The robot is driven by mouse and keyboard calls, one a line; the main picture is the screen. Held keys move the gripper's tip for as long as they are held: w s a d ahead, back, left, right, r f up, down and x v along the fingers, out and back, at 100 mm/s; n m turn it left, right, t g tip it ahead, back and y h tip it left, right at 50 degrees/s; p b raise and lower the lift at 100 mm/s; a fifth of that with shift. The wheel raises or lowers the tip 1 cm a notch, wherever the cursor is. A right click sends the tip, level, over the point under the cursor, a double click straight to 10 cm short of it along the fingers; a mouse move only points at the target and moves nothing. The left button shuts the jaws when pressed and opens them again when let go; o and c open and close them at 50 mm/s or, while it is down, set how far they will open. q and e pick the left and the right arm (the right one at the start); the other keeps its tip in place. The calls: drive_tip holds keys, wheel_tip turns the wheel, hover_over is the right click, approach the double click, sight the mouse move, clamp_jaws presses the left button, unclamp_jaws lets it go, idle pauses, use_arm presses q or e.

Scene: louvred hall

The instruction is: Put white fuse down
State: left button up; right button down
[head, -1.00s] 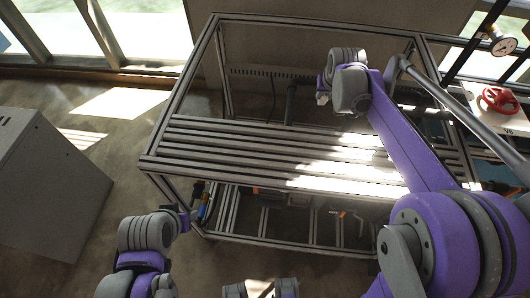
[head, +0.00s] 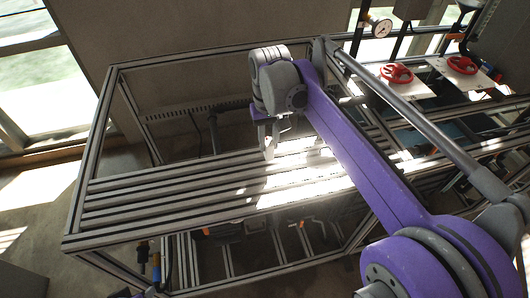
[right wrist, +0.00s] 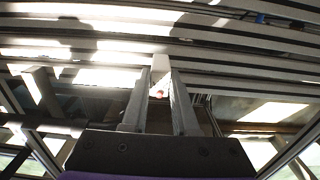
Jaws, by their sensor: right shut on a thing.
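My right gripper (head: 268,153) hangs fingers-down over the slatted top of the metal rack (head: 150,190). In the right wrist view the same gripper (right wrist: 160,75) is shut on a small pale block, the white fuse (right wrist: 160,64), which shows between the fingertips. A small reddish spot shows just below it between the fingers. The fuse is hard to make out in the head view. Whether it touches the slats cannot be told. My left gripper is out of view.
Bright sun patches lie on the slats around the gripper. A lower shelf under the slats holds several small tools. Red valve wheels (head: 397,75) and a pressure gauge (head: 382,28) stand at the back right. The left part of the slatted top is clear.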

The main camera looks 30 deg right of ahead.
sight(268, 152)
wheel_tip(268, 152, down, 4)
drive_tip(key=shift+f, duration=0.15)
drive_tip(key=c, duration=0.7)
unclamp_jaws()
wheel_tip(268, 152, up, 12)
drive_tip(key=shift+r+p, duration=0.1)
drive_tip(key=shift+p, duration=0.35)
